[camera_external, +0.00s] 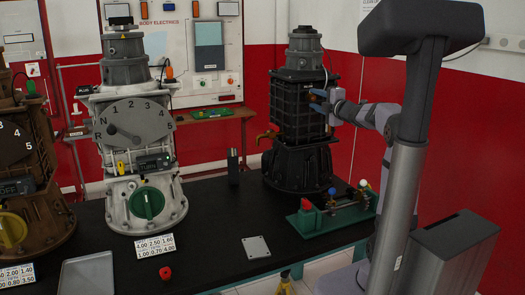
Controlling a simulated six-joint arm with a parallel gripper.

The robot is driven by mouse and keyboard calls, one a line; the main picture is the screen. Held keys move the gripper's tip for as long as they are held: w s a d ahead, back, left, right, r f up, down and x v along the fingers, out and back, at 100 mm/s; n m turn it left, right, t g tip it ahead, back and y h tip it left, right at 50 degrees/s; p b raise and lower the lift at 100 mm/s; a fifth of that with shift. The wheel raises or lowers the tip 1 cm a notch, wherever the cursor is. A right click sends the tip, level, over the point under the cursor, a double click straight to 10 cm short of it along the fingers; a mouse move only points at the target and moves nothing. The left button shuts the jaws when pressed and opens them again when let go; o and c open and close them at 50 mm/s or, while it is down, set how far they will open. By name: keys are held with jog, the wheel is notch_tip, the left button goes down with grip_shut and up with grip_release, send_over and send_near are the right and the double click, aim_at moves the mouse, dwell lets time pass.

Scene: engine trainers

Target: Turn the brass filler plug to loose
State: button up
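The black ribbed gearbox (296,125) stands upright on the dark bench, right of the middle. My gripper (318,100) is at the upper right side of its ribbed body, with blue-grey fingers pointing left at it. A small brownish spot, perhaps the brass filler plug (312,98), shows between the fingertips. It is too small to tell whether the fingers touch or grip it. A brass tap (266,135) sticks out from the gearbox's left side. Whether the plug is tight or loose cannot be seen.
A white gearbox (139,125) with a numbered dial and a brown one (25,150) stand to the left. A green fixture (303,222) with coloured knobs is in front of the black gearbox. A grey plate (256,247), a red cap (165,273) and a tray (86,277) lie in front.

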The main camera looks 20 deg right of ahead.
jog(key=shift+s, duration=0.1)
jog(key=s, duration=0.7)
dwell(0.4)
dwell(0.3)
